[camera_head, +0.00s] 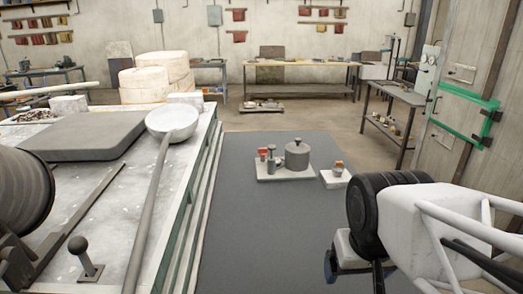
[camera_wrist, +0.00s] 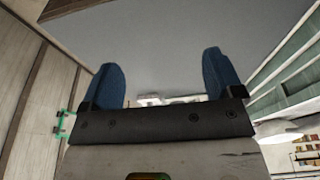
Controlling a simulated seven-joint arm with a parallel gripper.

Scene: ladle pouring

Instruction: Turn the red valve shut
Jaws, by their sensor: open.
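My gripper (camera_wrist: 160,62) shows in the wrist view with its two blue fingers wide apart and nothing between them. In the head view my gripper (camera_head: 350,270) is at the lower right, partly hidden by my white and black arm. No red valve can be made out for certain. Small orange-red parts (camera_head: 262,154) stand beside a grey cylinder (camera_head: 297,157) on a pale plate (camera_head: 270,177) on the dark floor mat. Another orange-topped piece (camera_head: 338,166) stands on a small white block to its right. My gripper is apart from all of these.
A long-handled ladle (camera_head: 174,121) lies across the pale workbench (camera_head: 110,190) at left. A green frame (camera_head: 463,110) is on the right wall. A side table (camera_head: 398,93) stands at the right. The dark floor mat (camera_head: 245,235) has free room in front of the plate.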

